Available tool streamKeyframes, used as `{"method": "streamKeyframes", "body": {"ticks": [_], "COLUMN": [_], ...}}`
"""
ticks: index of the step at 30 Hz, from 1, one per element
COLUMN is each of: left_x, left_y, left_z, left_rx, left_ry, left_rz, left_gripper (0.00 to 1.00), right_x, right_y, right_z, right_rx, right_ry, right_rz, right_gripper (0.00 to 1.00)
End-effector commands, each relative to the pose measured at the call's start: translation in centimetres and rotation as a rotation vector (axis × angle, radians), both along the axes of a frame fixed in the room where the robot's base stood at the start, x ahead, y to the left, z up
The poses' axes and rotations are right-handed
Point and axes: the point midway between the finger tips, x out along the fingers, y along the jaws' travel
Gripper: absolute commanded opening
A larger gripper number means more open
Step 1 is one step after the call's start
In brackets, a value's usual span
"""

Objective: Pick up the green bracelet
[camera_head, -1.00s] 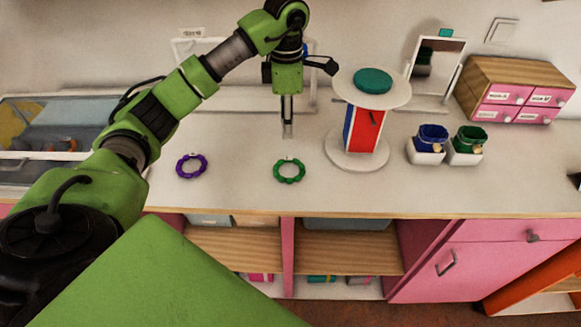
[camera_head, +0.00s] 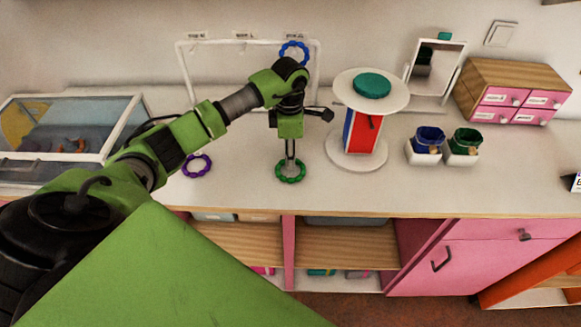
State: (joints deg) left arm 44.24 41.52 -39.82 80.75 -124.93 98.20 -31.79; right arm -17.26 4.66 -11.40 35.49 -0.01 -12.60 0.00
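The green bracelet (camera_head: 290,178) lies on the white counter (camera_head: 240,192), left of the round stand. My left gripper (camera_head: 290,160) points straight down over it, with its fingertips at the bracelet's far edge. The fingers look close together with a thin gap between them. I cannot tell whether they touch or hold the bracelet.
A purple bracelet (camera_head: 197,166) lies to the left. A blue bracelet (camera_head: 294,50) hangs on a white rack (camera_head: 181,75) behind. The round stand (camera_head: 342,157) is close on the right. Blue (camera_head: 429,139) and green (camera_head: 467,140) pouches stand further right. The counter's front edge is near.

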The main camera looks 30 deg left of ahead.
Motion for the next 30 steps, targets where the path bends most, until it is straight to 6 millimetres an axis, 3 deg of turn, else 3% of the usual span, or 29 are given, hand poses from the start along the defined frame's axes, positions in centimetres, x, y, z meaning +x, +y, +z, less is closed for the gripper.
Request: {"method": "streamKeyframes", "body": {"ticks": [2,6,20,26,30], "left_x": [0.0,0.0,0.1,0.2,-0.5], "left_y": [0.0,0.0,0.0,0.1,-1.7], "left_z": [0.0,0.0,0.4,2.4,5.0], "left_rx": [0.0,0.0,0.001,0.002,0.0], "left_ry": [0.0,0.0,-0.003,-0.006,-0.007], "left_rz": [0.0,0.0,0.0,0.0,-0.006], "left_gripper": [0.3,0.0,0.0,0.0,0.0], "right_x": [0.0,0.1,0.1,0.1,0.2], "right_y": [0.1,0.3,0.4,0.4,0.3], "right_z": [0.0,0.0,-0.4,-2.2,-3.0], "right_rx": [0.002,0.004,0.005,0.005,0.004], "right_ry": [-0.001,-0.001,-0.002,-0.002,-0.002], "right_rz": [-0.001,-0.001,0.0,0.0,0.0], "right_gripper": [0.4,0.4,0.4,0.4,0.4]}}
